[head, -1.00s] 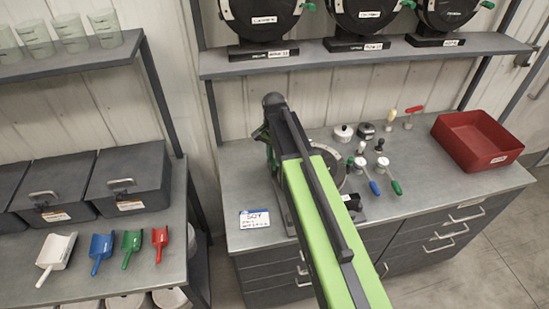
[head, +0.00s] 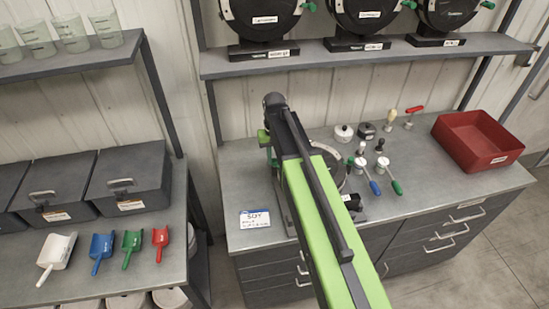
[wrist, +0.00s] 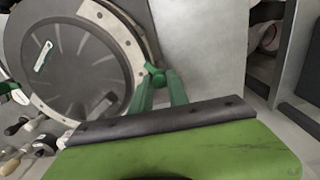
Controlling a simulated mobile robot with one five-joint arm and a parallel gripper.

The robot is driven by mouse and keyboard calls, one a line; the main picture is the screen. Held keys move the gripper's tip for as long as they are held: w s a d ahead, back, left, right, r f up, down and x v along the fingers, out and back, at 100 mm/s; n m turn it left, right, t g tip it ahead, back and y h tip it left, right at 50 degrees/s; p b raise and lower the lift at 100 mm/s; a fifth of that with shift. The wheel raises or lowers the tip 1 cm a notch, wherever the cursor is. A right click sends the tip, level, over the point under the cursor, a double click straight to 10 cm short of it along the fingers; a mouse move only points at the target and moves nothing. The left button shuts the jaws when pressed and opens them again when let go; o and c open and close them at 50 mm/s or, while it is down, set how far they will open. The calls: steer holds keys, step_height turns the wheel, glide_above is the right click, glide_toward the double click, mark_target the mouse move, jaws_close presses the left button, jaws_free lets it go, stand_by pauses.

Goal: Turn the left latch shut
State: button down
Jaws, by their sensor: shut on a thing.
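The seed meter (wrist: 70,62) is a round dark disc in a pale ring, filling the upper left of the wrist view. In the head view it lies on the bench, mostly hidden behind my arm. The left latch (wrist: 157,77) shows as a small green knob at the ring's edge. My gripper (wrist: 160,86) has its two green fingers closed around this knob. How far the latch is turned cannot be told. A second green part (wrist: 18,96) shows at the meter's opposite side.
A red bin (head: 478,141) stands at the bench's right. A label card (head: 255,219) lies at the front left. A shelf (head: 350,58) hangs above.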

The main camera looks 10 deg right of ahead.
mark_target(274, 160)
steer(key=n, duration=0.4)
steer(key=shift+n, duration=0.3)
steer(key=n, duration=0.4)
steer(key=shift+n, duration=0.3)
steer(key=c, duration=1.3)
jaws_free()
steer(key=shift+o, duration=0.2)
steer(key=shift+r, duration=0.15)
step_height(274, 160, up, 17)
steer(key=p, duration=1.7)
